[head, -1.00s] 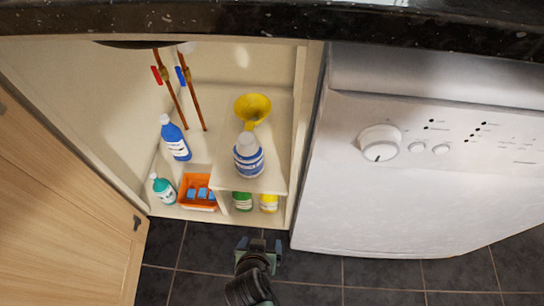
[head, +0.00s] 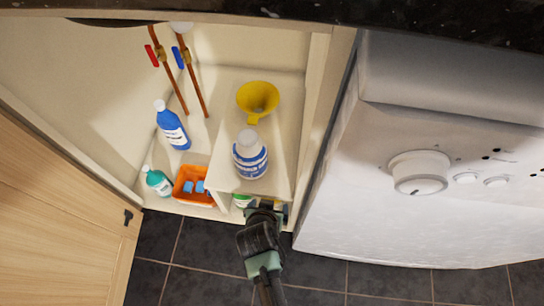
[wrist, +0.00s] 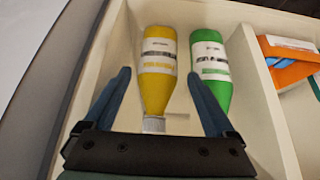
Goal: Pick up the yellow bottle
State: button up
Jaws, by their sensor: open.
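The yellow bottle (wrist: 158,70) has a white label and a pale cap. In the wrist view it stands in the lower compartment with its cap end toward my gripper. My gripper (wrist: 159,76) is open, with one dark blue finger on each side of the yellow bottle and a visible gap to both. In the head view my gripper (head: 265,212) is at the front of the lower compartment and hides most or all of the yellow bottle.
A green bottle (wrist: 210,68) stands close beside, partly behind one finger. Above is a shelf with a white-and-blue jar (head: 250,158) and a yellow funnel (head: 258,98). An orange bin (head: 194,186), a teal bottle (head: 158,182) and a blue bottle (head: 172,128) stand left.

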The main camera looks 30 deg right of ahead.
jog(key=b+x, duration=0.4)
jog(key=x, duration=0.1)
jog(key=shift+d+r, duration=0.1)
jog(key=shift+d, duration=0.05)
jog(key=shift+w+d, duration=0.15)
jog(key=shift+w, duration=0.05)
jog(key=shift+c, duration=0.2)
grip_shut()
